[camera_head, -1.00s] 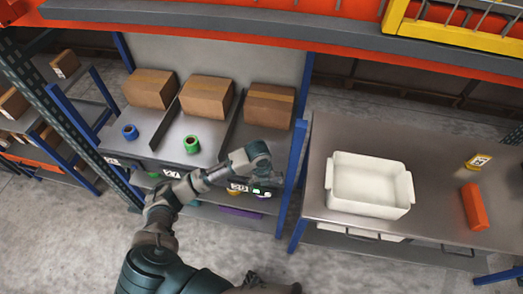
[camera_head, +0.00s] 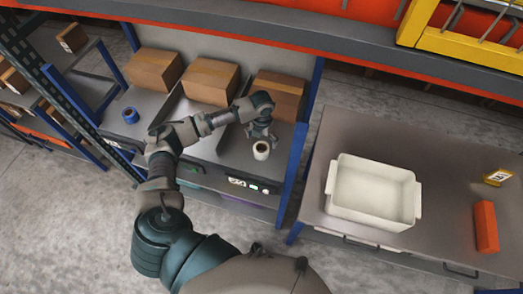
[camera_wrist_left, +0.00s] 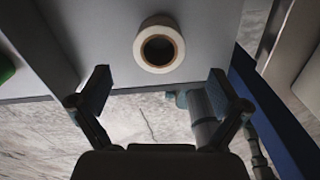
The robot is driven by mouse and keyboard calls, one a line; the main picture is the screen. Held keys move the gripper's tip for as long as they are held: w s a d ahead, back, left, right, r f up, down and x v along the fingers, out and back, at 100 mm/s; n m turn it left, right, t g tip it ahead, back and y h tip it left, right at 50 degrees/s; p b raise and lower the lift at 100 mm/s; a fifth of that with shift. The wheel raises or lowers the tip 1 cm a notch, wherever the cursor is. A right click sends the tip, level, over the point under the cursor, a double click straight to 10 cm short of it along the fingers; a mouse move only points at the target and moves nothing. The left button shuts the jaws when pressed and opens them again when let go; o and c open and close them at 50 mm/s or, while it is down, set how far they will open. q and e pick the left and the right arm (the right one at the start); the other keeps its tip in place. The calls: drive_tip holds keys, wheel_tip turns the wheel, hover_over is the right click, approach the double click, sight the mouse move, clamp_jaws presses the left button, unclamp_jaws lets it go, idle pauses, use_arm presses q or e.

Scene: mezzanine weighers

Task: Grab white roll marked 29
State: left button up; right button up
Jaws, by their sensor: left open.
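The white roll (camera_head: 261,151) stands on the right lane of the grey shelf, near its front edge. A label (camera_head: 237,181), hard to read, is on the shelf front below it. My left gripper (camera_head: 262,138) is just behind and above the roll in the head view, open and empty. In the left wrist view the roll (camera_wrist_left: 158,25) shows its dark round hole, ahead of and between the spread fingers (camera_wrist_left: 159,86), apart from both. My right gripper is not in view.
A blue roll (camera_head: 130,115) stands in the left lane. Cardboard boxes (camera_head: 210,82) stand behind the lanes, with dividers between them. A blue post (camera_head: 298,150) rises right of the roll. A white bin (camera_head: 372,219) and an orange block (camera_head: 486,227) sit on the right table.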

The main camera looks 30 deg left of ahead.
sight(261, 147)
use_arm(q)
drive_tip(key=shift+d+f, duration=0.2)
drive_tip(key=shift+f, duration=0.9)
drive_tip(key=f, duration=0.3)
drive_tip(key=a+f, duration=0.1)
drive_tip(key=f, duration=0.1)
drive_tip(key=shift+w, duration=0.25)
drive_tip(key=shift+d+r, duration=0.15)
drive_tip(key=shift+c, duration=0.2)
drive_tip(key=shift+d, duration=0.1)
drive_tip(key=c, duration=0.4)
drive_tip(key=shift+d+r, duration=0.1)
drive_tip(key=c, duration=0.9)
drive_tip(key=shift+s+a, duration=0.1)
drive_tip(key=shift+a, duration=0.1)
